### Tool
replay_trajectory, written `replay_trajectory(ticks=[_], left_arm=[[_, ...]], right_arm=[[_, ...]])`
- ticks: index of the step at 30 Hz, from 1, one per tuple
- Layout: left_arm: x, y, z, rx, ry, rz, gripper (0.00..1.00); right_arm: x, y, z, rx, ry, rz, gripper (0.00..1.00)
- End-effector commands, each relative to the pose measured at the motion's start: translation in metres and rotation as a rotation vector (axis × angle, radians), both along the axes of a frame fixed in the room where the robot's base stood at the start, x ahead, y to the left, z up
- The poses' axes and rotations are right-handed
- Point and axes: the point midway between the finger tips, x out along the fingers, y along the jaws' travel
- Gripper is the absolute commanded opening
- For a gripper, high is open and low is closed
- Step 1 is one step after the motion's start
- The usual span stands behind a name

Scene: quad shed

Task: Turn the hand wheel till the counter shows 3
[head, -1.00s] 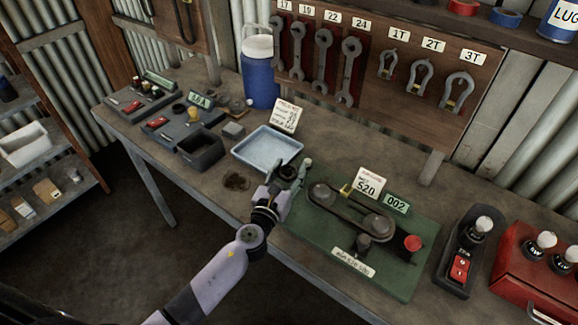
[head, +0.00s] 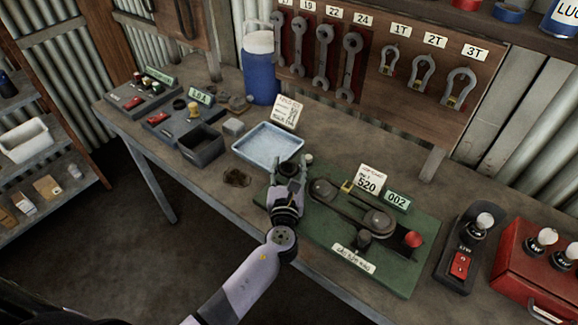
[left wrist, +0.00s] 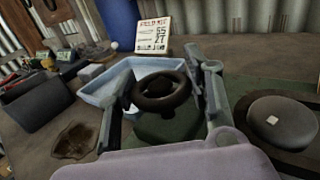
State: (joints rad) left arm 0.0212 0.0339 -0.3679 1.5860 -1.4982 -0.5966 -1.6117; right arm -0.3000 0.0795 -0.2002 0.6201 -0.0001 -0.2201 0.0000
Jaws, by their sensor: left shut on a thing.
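The dark round hand wheel (left wrist: 162,92) stands at the left end of a green base plate (head: 405,278). In the head view the wheel (head: 291,170) is partly hidden by my left gripper (head: 288,175). In the left wrist view my left gripper's fingers (left wrist: 165,100) lie on either side of the wheel, and the gripper is shut on it. The counter (head: 397,201) on the plate reads 002. A white card (head: 370,182) behind the plate shows 520. My right gripper is in neither view.
A pale blue tray (head: 268,147) lies just behind the wheel, with a field kit card (head: 287,112) beyond. A belt drive with round pulleys (head: 378,222) and a red knob (head: 413,239) occupy the plate. A switch box (head: 463,260) and red box (head: 528,265) stand right.

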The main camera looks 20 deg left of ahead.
Motion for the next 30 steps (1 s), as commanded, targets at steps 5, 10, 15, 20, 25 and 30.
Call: replay_trajectory(ticks=[5,10,15,20,25,30], left_arm=[[0.000,0.000,0.000,0.001,0.000,-0.001,0.52],[0.000,0.000,0.000,0.000,0.000,-0.001,0.64],[0.000,0.000,0.000,0.000,0.000,-0.001,0.68],[0.000,0.000,0.000,0.000,0.000,-0.001,0.68],[-0.012,-0.003,-0.001,0.001,0.001,-0.002,0.68],[-0.044,-0.010,-0.002,-0.001,0.003,-0.002,0.68]], right_arm=[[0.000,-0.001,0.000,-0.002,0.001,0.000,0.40],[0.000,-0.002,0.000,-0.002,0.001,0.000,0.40],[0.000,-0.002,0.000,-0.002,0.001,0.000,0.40],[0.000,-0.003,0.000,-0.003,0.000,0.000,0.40],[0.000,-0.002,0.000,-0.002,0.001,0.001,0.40],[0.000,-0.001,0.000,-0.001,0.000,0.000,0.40]])
